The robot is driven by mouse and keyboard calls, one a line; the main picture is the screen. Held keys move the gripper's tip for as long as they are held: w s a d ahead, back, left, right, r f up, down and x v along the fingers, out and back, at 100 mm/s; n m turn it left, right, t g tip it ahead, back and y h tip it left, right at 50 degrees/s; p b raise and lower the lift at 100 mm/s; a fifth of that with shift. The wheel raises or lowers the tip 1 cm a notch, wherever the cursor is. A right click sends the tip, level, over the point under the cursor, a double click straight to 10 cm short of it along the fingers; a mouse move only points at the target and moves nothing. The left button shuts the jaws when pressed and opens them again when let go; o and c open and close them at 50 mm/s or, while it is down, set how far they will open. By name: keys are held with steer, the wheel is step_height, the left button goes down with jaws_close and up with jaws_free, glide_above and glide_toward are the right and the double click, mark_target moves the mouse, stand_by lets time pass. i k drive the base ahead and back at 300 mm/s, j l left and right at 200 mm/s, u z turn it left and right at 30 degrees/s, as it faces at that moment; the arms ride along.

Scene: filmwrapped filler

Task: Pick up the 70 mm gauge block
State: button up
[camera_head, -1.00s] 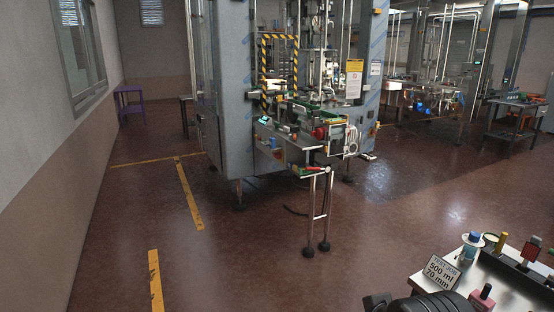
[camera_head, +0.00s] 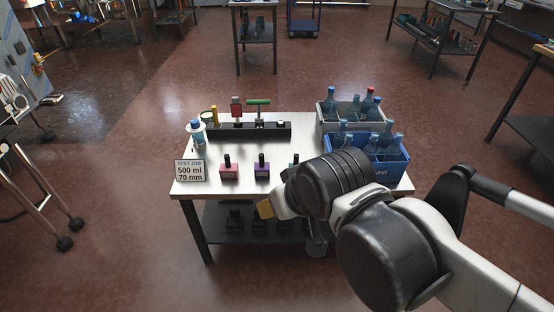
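Blocks with black knobs stand in a row near the front of the metal table (camera_head: 300,130): a pink-red one (camera_head: 229,172), a purple one (camera_head: 262,171), and a green one (camera_head: 294,160) partly hidden by my arm. I cannot read any size on them, so I cannot tell which is the 70 mm gauge block. A sign (camera_head: 190,171) at the table's front left reads "TEST JOB 500 ml 70 mm". My arm reaches in from the right over the table's front edge. A small yellowish part shows at its end; the fingers of my gripper cannot be made out.
A black rack (camera_head: 240,133) with tools stands behind the blocks. A white-and-blue item (camera_head: 196,128) is at the left. A grey crate (camera_head: 330,124) and a blue crate (camera_head: 396,171) hold bottles at the right. Dark items stand on the lower shelf. Floor is open around the table.

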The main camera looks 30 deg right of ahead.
mark_target(227, 170)
steer(key=i+j+z, duration=0.1)
steer(key=j, duration=0.45)
steer(key=i+j+z, duration=0.1)
steer(key=j, duration=0.45)
steer(key=i+j+z, duration=0.1)
steer(key=j, duration=0.45)
steer(key=i, duration=0.05)
